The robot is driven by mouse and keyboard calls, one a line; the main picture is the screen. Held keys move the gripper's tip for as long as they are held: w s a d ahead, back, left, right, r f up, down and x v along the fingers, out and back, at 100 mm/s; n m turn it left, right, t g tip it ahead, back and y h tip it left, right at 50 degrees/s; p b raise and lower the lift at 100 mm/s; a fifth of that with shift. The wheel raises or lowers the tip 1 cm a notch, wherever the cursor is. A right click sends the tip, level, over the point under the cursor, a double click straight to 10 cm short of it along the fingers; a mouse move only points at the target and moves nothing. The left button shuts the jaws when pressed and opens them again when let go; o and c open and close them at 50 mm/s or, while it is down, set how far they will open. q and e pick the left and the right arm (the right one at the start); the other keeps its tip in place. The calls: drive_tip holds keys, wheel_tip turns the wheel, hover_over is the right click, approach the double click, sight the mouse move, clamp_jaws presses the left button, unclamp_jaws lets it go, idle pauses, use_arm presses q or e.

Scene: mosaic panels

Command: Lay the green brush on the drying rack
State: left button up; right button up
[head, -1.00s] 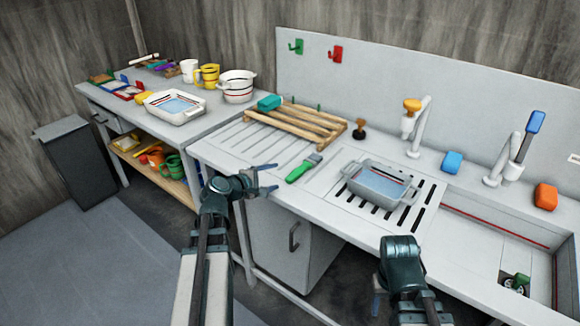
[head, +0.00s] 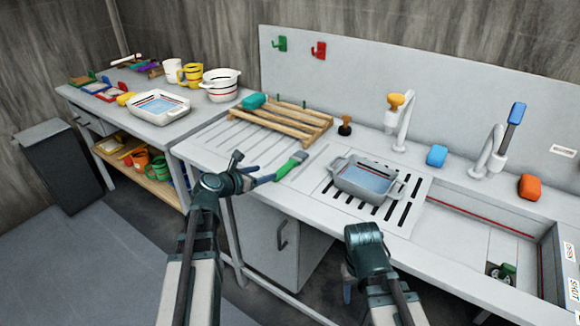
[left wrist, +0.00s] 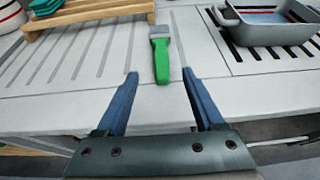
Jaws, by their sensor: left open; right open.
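The green brush (head: 291,164) lies on the ribbed drainboard of the sink counter; in the left wrist view its green handle (left wrist: 161,64) points toward me, with the grey bristle end away. My left gripper (head: 251,169) is open at the counter's front edge. In the left wrist view its two blue fingers (left wrist: 161,78) stand apart, with the handle end between or just beyond their tips. The wooden slatted drying rack (head: 281,119) stands on the drainboard behind the brush, with a teal block (head: 254,101) on its left end. My right gripper (head: 347,284) hangs low before the counter, mostly hidden.
A grey basin of water (head: 366,179) stands on the slotted grate right of the brush. A dark stopper (head: 345,126) sits right of the rack. The sink trough (head: 470,208) is farther right. A side table (head: 88,99) at left holds a white tub (head: 158,106).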

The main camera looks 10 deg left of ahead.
sight(284, 169)
use_arm(q)
drive_tip(key=b+x, duration=0.1)
drive_tip(key=x, duration=0.4)
drive_tip(key=shift+w+f+b, duration=0.15)
drive_tip(key=shift+f+b, duration=0.05)
drive_tip(key=shift+b, duration=0.15)
drive_tip(key=shift+w+d+f, duration=0.15)
drive_tip(key=shift+w+d, duration=0.15)
drive_tip(key=shift+w, duration=0.3)
drive_tip(key=shift+f, duration=0.1)
drive_tip(key=shift+w+d+f+b, duration=0.15)
drive_tip(key=shift+w+f+b, duration=0.1)
drive_tip(key=shift+b, duration=0.2)
drive_tip(key=b+x, duration=0.2)
drive_tip(key=x, duration=0.2)
drive_tip(key=shift+w+f, duration=0.15)
drive_tip(key=shift+f, duration=0.1)
drive_tip(key=shift+r, duration=0.1)
clamp_jaws()
